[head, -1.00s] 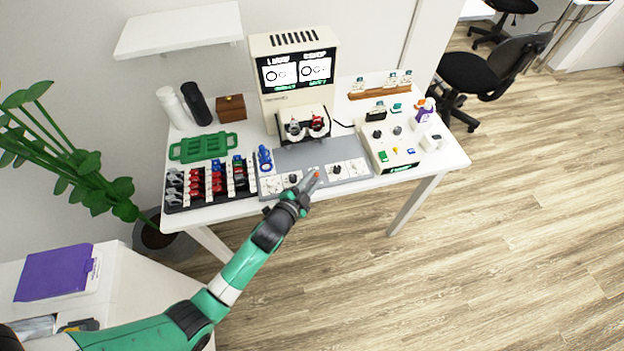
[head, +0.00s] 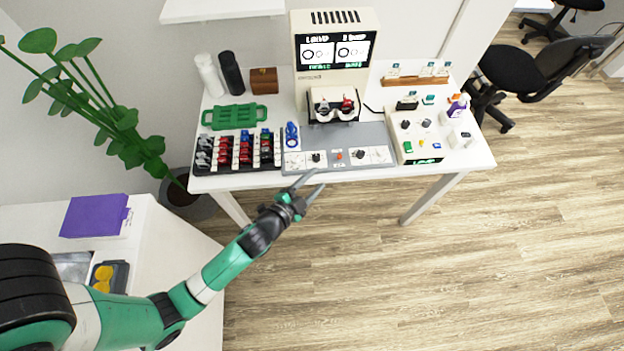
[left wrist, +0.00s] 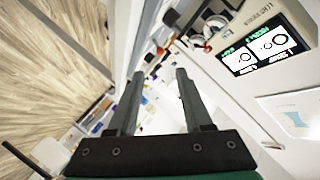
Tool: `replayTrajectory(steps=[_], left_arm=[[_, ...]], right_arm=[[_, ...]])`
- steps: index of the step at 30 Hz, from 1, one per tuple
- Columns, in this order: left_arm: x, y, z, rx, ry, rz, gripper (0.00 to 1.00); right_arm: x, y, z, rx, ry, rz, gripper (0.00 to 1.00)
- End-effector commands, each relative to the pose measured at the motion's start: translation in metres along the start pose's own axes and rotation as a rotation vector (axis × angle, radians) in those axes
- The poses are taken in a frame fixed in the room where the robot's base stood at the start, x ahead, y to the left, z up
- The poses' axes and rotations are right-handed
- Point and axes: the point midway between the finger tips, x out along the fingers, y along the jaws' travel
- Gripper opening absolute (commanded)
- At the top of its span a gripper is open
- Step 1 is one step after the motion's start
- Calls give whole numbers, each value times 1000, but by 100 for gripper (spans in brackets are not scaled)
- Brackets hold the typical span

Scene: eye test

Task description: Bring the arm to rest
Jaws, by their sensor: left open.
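My left gripper (head: 309,187) is open and empty in the head view, just off the front edge of the white table (head: 250,182). Its green and black arm comes in from the lower left. In the left wrist view the two dark fingers of my left gripper (left wrist: 155,100) stand apart with nothing between them. My right gripper is not in view.
On the table are a cream machine with a screen (head: 336,82), a grey mat (head: 370,135), a rack of colored parts (head: 234,152), a green tray (head: 234,116) and a control box (head: 420,135). A potted plant (head: 110,125) stands left.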

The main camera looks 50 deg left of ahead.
Motion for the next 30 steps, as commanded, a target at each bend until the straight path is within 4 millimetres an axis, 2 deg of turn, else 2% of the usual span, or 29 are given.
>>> replayTrajectory(steps=[5, 20, 22, 23, 26, 29, 30], left_arm=[[-10, 0, 0, 0, 0, 0, 50], [-9, 0, 0, 0, 1, 0, 50], [-6, -1, -7, 0, 14, -3, 50], [-4, -4, -13, -1, 25, -8, 50], [13, -26, -50, -9, 94, -53, 50], [27, -67, -113, -36, 213, -133, 50], [29, -88, -143, -56, 269, -169, 50]], right_arm=[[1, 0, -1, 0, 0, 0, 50], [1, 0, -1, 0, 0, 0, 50], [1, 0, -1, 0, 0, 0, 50], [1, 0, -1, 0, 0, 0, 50], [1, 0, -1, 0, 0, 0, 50], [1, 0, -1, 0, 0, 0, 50], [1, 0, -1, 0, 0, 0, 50]])
